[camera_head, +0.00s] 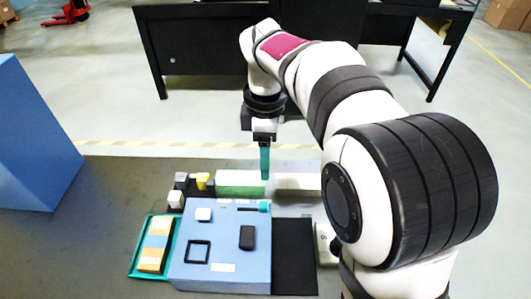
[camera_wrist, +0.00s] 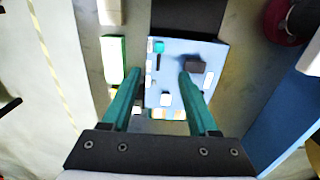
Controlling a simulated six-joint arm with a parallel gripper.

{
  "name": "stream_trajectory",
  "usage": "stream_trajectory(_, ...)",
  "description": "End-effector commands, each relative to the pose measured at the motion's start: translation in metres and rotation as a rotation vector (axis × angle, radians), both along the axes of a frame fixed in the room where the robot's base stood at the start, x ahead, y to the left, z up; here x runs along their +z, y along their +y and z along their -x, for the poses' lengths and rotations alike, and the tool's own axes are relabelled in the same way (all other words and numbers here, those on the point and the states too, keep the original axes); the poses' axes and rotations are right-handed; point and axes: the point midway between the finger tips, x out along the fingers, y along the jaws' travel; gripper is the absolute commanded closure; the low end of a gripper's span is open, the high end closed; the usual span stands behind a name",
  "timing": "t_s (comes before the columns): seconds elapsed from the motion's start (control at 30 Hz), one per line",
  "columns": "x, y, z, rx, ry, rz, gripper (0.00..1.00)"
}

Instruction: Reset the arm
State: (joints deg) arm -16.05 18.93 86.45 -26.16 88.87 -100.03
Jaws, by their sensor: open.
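My gripper (camera_head: 264,160) hangs from my arm pointing down, with teal fingers. It is in the air above the far edge of the blue board (camera_head: 195,272) and near the green and white block (camera_head: 240,190). In the wrist view the two fingers of my gripper (camera_wrist: 159,76) stand apart, with nothing between them. The board (camera_wrist: 215,52) shows beyond and below the fingertips.
The board bears a black square frame (camera_head: 198,251), a black block (camera_head: 247,237) and small white pieces. A teal tray (camera_head: 135,264) stands left, a black mat (camera_head: 294,257) right. A tall blue box (camera_head: 35,140) stands far left. Black desks (camera_head: 200,60) stand behind.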

Motion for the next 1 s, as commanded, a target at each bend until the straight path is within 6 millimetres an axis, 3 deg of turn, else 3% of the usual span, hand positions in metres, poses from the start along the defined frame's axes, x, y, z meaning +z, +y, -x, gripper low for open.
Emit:
stream_trajectory(0.23,0.0,0.0,0.0,-0.002,0.0,0.0,0.4)
stream_trajectory(0.3,0.003,-0.007,0.01,-0.077,0.002,-0.005,0.4)
stream_trajectory(0.37,0.008,-0.021,0.034,-0.271,0.009,-0.019,0.4)
stream_trajectory(0.47,0.011,-0.051,0.103,-0.801,0.039,-0.053,0.4)
stream_trajectory(0.6,-0.013,-0.074,0.197,-1.527,0.107,-0.081,0.4)
stream_trajectory(0.7,-0.033,-0.077,0.24,-1.87,0.15,-0.084,0.4)
stream_trajectory(0.8,-0.044,-0.077,0.257,-2.028,0.171,-0.081,0.4)
stream_trajectory(1.0,-0.046,-0.077,0.26,-2.052,0.176,-0.078,0.4)
